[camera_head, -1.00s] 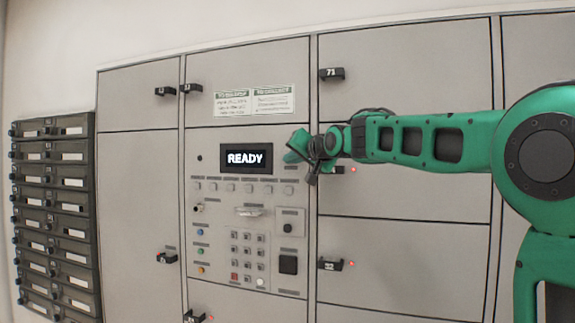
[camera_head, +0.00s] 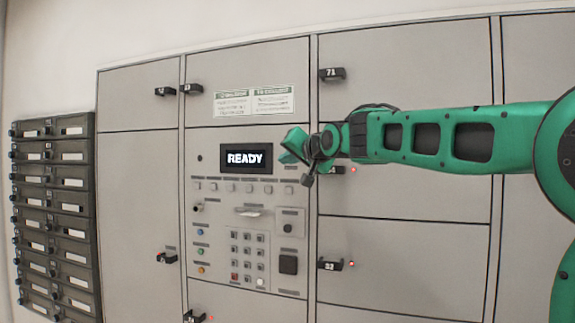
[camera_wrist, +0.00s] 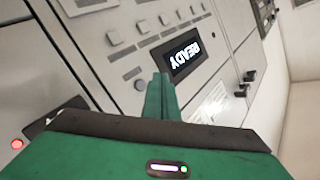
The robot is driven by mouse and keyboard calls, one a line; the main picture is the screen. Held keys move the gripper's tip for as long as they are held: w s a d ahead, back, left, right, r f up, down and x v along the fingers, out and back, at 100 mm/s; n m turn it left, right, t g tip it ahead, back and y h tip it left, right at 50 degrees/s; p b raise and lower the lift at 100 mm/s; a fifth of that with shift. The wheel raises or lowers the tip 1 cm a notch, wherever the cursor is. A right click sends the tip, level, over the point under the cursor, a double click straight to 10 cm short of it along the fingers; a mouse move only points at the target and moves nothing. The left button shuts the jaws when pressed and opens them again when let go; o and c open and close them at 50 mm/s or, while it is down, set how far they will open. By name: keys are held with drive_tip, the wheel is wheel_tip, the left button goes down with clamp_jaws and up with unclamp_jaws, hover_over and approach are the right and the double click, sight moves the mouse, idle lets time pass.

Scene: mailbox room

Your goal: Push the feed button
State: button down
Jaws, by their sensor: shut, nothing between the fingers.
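The control panel (camera_head: 247,215) has a lit READY display (camera_head: 247,158), with a row of small square buttons (camera_head: 252,188) under it. Blue, green and orange buttons (camera_head: 200,250) run down its left side. The labels are too small to read, so I cannot tell which one is the feed button. My gripper (camera_head: 290,150) is shut and empty, just right of the display and in front of the panel's upper right part. In the wrist view, its closed green fingers (camera_wrist: 162,90) point toward the panel beside the READY display (camera_wrist: 184,55), with square buttons (camera_wrist: 140,26) beyond.
Grey locker doors (camera_head: 405,180) with black latches surround the panel; latch 71 (camera_head: 332,74) juts out above my gripper. A keypad (camera_head: 247,250) and a black square (camera_head: 288,264) sit lower on the panel. Dark mailboxes (camera_head: 55,210) stand at left.

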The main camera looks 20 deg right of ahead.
drive_tip(key=shift+s+a, duration=0.65)
drive_tip(key=shift+s, duration=0.2)
drive_tip(key=shift+s, duration=0.1)
idle(0.7)
